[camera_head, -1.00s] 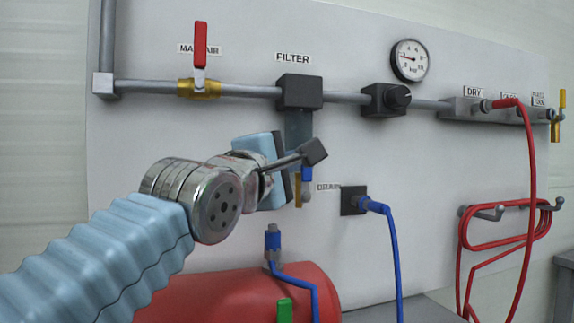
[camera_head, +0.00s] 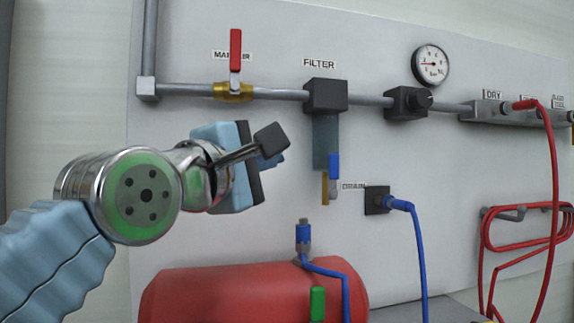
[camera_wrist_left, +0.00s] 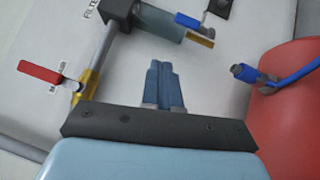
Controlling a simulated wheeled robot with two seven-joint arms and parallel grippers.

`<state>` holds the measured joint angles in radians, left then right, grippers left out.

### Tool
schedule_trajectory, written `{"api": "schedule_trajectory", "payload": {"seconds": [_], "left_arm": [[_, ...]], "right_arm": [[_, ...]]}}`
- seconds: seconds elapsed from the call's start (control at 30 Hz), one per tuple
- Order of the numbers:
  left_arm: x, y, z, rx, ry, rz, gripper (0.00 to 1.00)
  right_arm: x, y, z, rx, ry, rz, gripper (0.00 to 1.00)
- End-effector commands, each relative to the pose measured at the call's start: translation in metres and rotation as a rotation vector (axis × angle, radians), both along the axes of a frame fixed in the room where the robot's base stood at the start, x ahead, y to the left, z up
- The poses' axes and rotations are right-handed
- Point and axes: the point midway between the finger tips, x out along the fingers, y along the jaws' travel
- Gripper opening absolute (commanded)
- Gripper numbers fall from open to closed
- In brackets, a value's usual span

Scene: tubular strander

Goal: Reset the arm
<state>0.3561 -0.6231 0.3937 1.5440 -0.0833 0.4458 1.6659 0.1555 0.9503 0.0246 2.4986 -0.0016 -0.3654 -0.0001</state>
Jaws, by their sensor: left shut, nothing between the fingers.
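My left gripper (camera_head: 272,160) is in front of the white panel, left of the filter bowl, in the head view. In the left wrist view its two blue fingers (camera_wrist_left: 164,86) are together with nothing between them. The gripper is apart from the drain valve with the blue handle (camera_head: 334,168), which also shows in the left wrist view (camera_wrist_left: 190,22). My left arm comes in from the lower left. My right gripper is not in view.
The panel carries a red-handled main air valve (camera_head: 235,62), a filter (camera_head: 325,96), a regulator (camera_head: 407,103), a gauge (camera_head: 430,64) and a coiled red hose (camera_head: 520,228). A red tank (camera_head: 240,294) lies below. A blue hose (camera_head: 420,255) hangs from a black socket.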

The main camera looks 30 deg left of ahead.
Motion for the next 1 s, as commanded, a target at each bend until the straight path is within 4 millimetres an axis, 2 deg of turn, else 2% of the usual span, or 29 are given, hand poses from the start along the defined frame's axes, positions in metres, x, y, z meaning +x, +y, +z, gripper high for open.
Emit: {"api": "schedule_trajectory", "payload": {"seconds": [0.1,0.23,1.0], "left_arm": [[-0.015,-0.001,-0.001,0.0,0.0,0.0,0.0],[-0.022,-0.002,-0.001,0.0,0.002,0.0,0.0],[-0.022,-0.002,-0.001,0.0,0.002,0.0,0.0]], "right_arm": [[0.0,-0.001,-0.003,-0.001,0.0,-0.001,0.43],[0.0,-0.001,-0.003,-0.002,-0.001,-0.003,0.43],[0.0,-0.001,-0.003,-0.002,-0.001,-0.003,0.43]]}}
